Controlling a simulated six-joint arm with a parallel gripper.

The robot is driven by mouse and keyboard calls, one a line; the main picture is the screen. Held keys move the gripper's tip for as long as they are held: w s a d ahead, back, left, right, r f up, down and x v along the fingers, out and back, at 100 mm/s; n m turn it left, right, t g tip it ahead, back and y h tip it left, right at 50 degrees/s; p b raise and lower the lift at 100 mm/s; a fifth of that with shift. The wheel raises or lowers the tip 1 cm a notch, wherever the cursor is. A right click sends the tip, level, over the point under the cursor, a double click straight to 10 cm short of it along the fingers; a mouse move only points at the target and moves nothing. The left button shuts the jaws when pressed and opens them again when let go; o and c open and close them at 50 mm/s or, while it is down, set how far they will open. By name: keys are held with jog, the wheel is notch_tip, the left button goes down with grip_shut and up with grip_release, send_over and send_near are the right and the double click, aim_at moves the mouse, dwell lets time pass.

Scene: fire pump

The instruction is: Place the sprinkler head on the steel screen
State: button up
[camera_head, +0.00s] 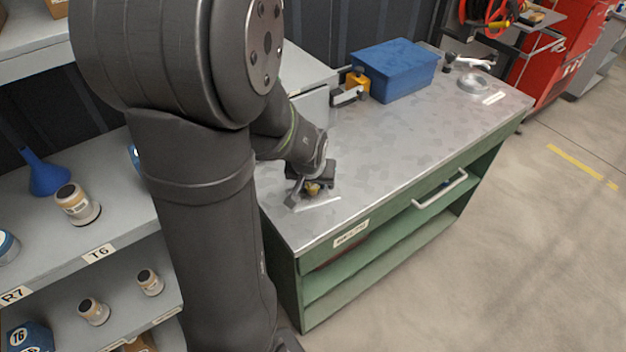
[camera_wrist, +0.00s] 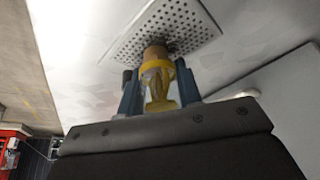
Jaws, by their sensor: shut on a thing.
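My gripper (camera_head: 303,188) hangs low over the near left end of the metal bench top. It is shut on the sprinkler head (camera_wrist: 157,72), a small brass and yellow fitting between the two blue-grey fingers in the wrist view (camera_wrist: 158,88). The steel screen (camera_wrist: 191,22) is a flat square plate with many small holes. The sprinkler head's brass end overlaps the screen in the wrist view; I cannot tell whether they touch. In the head view the screen (camera_head: 320,203) is partly hidden by my gripper.
A blue box (camera_head: 395,70) stands at the bench's back, with a yellow and grey fitting (camera_head: 352,88) beside it. A metal ring (camera_head: 473,83) lies at the far end. Shelves (camera_head: 110,215) with jars and a blue funnel (camera_head: 45,175) stand left. The middle of the bench is clear.

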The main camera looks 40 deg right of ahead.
jog(key=o, duration=0.7)
jog(key=shift+f, duration=0.15)
jog(key=shift+r, duration=0.25)
jog(key=v, duration=1.2)
jog(key=shift+f, duration=0.1)
jog(key=shift+f, duration=0.1)
jog(key=x, duration=1.2)
